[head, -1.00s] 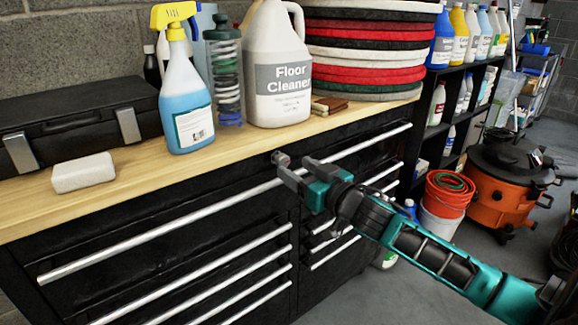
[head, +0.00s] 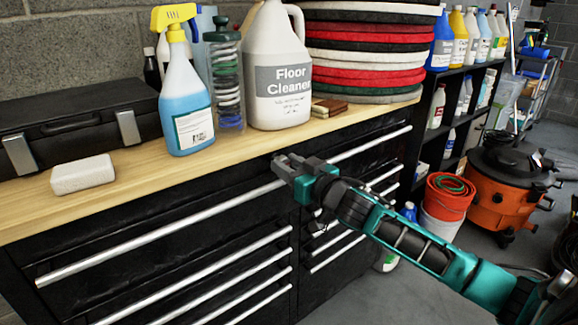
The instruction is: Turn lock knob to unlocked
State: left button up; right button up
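The lock knob is hidden now behind my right gripper, so its position cannot be seen. My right gripper (head: 284,166) is at the top front edge of the black drawer cabinet (head: 225,190), between the left and right drawer stacks, where the small round knob showed earlier. Its dark fingers lie over that spot and look close together and rolled. Whether they are closed around the knob cannot be told. My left gripper is not in view.
Silver drawer handles (head: 165,232) run close beside the gripper. On the wooden top (head: 130,180) stand a blue spray bottle (head: 185,115), a floor cleaner jug (head: 280,75) and stacked pads (head: 365,50). An orange vacuum (head: 500,200) stands on the floor at right.

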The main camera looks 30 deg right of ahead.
jog(key=c, duration=0.6)
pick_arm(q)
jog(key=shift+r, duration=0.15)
pick_arm(e)
jog(key=n+p, duration=0.2)
jog(key=n, duration=0.1)
jog(key=shift+r+p, duration=0.15)
jog(key=shift+p, duration=0.2)
jog(key=n+p, duration=0.1)
jog(key=n, duration=0.3)
jog(key=shift+p, duration=0.4)
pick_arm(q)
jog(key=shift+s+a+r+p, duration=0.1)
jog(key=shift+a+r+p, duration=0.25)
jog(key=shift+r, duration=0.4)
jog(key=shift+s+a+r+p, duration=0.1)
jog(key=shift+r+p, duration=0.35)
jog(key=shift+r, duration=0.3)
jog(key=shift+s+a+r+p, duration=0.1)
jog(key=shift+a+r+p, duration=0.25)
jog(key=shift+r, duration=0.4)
pick_arm(e)
jog(key=shift+a+f+n, duration=0.1)
jog(key=shift+f+n, duration=0.05)
jog(key=shift+n, duration=2.6)
jog(key=shift+a+f+n, duration=0.1)
jog(key=shift+f+n, duration=0.05)
jog(key=shift+n, duration=2.6)
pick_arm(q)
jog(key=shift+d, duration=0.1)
